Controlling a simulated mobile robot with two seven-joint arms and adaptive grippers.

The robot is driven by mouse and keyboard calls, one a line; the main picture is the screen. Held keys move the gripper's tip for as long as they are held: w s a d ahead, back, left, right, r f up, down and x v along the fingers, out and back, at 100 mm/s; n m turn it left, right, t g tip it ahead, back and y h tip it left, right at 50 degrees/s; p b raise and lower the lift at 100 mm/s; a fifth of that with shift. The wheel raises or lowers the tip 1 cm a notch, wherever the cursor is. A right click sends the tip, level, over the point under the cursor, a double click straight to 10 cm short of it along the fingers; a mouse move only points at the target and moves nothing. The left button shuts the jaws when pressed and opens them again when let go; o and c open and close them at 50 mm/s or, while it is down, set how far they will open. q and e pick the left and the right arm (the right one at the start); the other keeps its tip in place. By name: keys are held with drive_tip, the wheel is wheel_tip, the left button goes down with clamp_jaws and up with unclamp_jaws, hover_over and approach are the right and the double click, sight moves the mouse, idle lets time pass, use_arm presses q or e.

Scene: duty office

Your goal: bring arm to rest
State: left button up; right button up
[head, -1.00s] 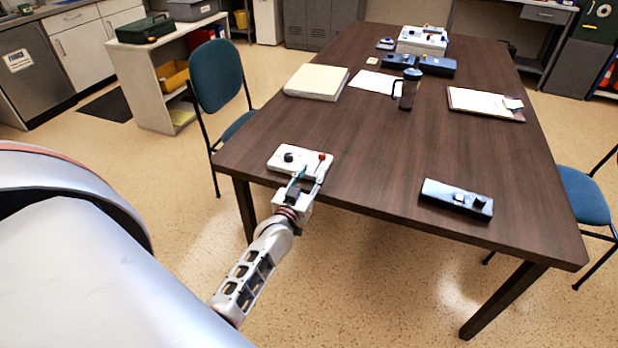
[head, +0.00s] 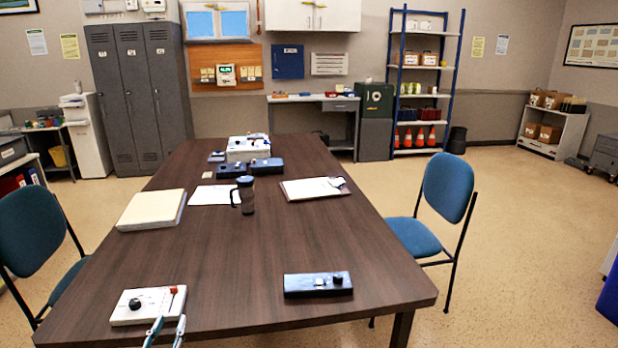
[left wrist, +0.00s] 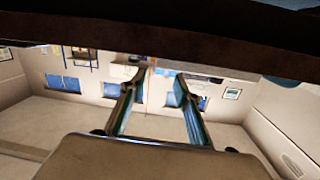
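My left gripper (head: 167,331) shows at the bottom edge of the head view, just in front of the white control box (head: 149,305) at the table's near left corner. Only its two greenish fingertips show there, set apart with nothing between them. In the left wrist view the two fingers (left wrist: 156,88) stand apart and empty. The white box has a black knob and a small lever with a red tip. I cannot tell whether a fingertip touches the box. My right gripper is in neither view.
The brown table (head: 240,262) carries a dark switch box (head: 318,285), a thick folder (head: 152,209), a dark mug (head: 246,196) and a clipboard (head: 312,188). Blue chairs stand at the left (head: 32,232) and right (head: 445,190). Floor at the right is open.

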use_arm(q)
drive_tip(key=s+d+f+m+g+h, duration=0.1)
drive_tip(key=s+d+f+m+g, duration=0.15)
drive_tip(key=s, duration=0.35)
drive_tip(key=s+d+f+m+g+h, duration=0.1)
drive_tip(key=s+d+f+m+g, duration=0.1)
drive_tip(key=s+d+m+g, duration=0.3)
drive_tip(key=s+a+r+g+y, duration=0.1)
drive_tip(key=s+a+r+y, duration=0.1)
drive_tip(key=s, duration=0.7)
drive_tip(key=s+a+r+g+y, duration=0.2)
drive_tip(key=s, duration=0.7)
drive_tip(key=w+d+f+n+t+h, duration=0.1)
drive_tip(key=d+f+t+h, duration=0.3)
drive_tip(key=d+f, duration=1)
drive_tip(key=d+n+h, duration=0.1)
drive_tip(key=d+h, duration=0.1)
drive_tip(key=h, duration=0.1)
drive_tip(key=shift+w+f+h, duration=0.15)
drive_tip(key=shift+f+h, duration=0.05)
drive_tip(key=shift+h, duration=0.1)
idle(1.1)
